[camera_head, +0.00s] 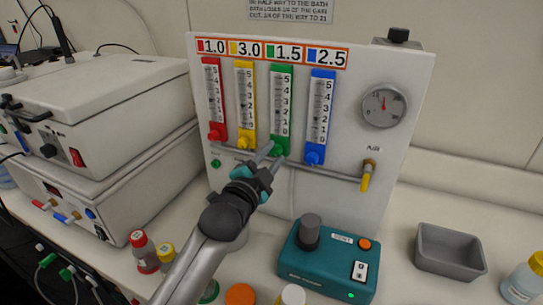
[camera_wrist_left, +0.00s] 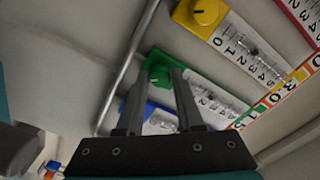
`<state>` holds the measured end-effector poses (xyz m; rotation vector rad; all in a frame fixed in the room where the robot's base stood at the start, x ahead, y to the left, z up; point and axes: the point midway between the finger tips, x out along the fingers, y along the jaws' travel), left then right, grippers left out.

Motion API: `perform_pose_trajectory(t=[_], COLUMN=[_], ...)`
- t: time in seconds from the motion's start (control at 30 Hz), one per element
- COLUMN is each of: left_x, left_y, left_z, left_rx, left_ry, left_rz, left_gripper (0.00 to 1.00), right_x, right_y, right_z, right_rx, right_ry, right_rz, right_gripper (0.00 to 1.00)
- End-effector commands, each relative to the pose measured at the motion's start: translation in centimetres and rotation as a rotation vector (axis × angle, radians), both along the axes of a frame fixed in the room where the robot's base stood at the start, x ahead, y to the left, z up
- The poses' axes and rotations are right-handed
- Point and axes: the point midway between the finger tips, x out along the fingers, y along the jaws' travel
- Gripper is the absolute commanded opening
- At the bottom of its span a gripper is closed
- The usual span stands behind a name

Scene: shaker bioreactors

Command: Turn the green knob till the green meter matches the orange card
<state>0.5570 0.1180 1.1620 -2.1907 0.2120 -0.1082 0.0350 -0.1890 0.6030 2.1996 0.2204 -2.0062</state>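The green meter (camera_head: 281,95) is third in a row on the white panel, with its green knob (camera_head: 281,149) at the bottom. The orange-edged card strip (camera_head: 287,52) above shows 1.5 beside a green square. The float's exact level is too small to read. My left gripper (camera_head: 275,151) is at the green knob, its fingers apart. In the left wrist view the green knob (camera_wrist_left: 157,75) shows between and just beyond the fingertips; I cannot tell whether they touch it. My right gripper is not in view.
Red (camera_head: 216,133), yellow (camera_head: 244,142) and blue (camera_head: 314,157) knobs sit close by. A metal pipe (camera_head: 335,176) runs below them to a yellow-handled valve (camera_head: 367,177). A teal stirrer (camera_head: 325,264), grey tray (camera_head: 449,252) and several bottles stand on the bench.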

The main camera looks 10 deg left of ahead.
Motion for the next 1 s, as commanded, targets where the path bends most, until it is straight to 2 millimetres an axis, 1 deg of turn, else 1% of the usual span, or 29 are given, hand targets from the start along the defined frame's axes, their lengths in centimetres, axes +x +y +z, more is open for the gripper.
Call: perform_pose_trajectory(t=[0.03,0.2,0.3,0.67,0.87,1.0], left_x=[0.0,0.0,0.0,0.0,0.0,0.0], left_y=[0.0,0.0,0.0,0.0,0.0,0.0], left_z=[0.0,0.0,0.0,0.0,0.1,0.2], left_rx=[0.0,0.0,0.0,-0.009,-0.074,-0.159], left_ry=[0.0,0.001,0.001,0.003,0.019,0.035], left_rz=[0.0,0.001,0.001,0.0,0.001,0.001], left_gripper=[0.29,0.1,0.0,0.0,0.0,0.0], right_x=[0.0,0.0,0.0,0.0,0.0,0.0], right_y=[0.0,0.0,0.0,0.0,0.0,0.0], right_z=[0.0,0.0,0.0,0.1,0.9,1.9], right_rx=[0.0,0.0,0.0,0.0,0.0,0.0], right_ry=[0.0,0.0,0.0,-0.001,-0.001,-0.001], right_rz=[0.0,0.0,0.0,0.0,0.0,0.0], right_gripper=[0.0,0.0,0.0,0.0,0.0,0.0])
